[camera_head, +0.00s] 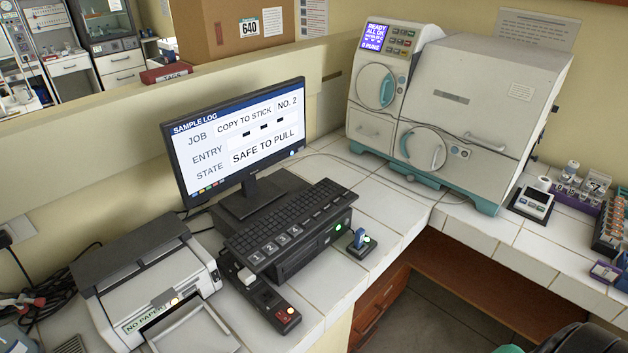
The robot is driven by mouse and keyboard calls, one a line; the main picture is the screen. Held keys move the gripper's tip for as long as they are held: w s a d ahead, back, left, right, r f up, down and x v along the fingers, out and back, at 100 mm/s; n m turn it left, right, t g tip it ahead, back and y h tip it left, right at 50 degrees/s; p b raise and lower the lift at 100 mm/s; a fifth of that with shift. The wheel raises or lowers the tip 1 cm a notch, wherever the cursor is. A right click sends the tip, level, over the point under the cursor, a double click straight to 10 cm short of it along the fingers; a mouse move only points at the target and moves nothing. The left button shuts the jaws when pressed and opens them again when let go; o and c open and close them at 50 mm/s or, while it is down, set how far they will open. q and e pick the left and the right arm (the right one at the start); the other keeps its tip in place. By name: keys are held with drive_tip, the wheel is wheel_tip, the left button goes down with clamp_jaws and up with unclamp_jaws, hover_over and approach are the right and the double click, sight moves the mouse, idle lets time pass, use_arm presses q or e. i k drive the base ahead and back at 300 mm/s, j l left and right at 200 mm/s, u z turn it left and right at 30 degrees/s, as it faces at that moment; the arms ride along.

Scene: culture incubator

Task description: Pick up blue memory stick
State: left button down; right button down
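The small blue memory stick (359,238) stands upright in a small dark dock (352,250) on the white tiled bench, just right of the black computer box. The monitor (243,135) reads "SAMPLE LOG", "COPY TO STICK NO. 2" and "SAFE TO PULL".
A keyboard (290,222) lies on the computer box (300,250). A dark strip device (268,305) lies in front, with a printer (150,280) at left. The incubator (470,110) stands behind. Bare tiles (385,215) lie behind the dock; the bench edge is close to its right.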

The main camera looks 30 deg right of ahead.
sight(360, 234)
drive_tip(key=z, duration=1.2)
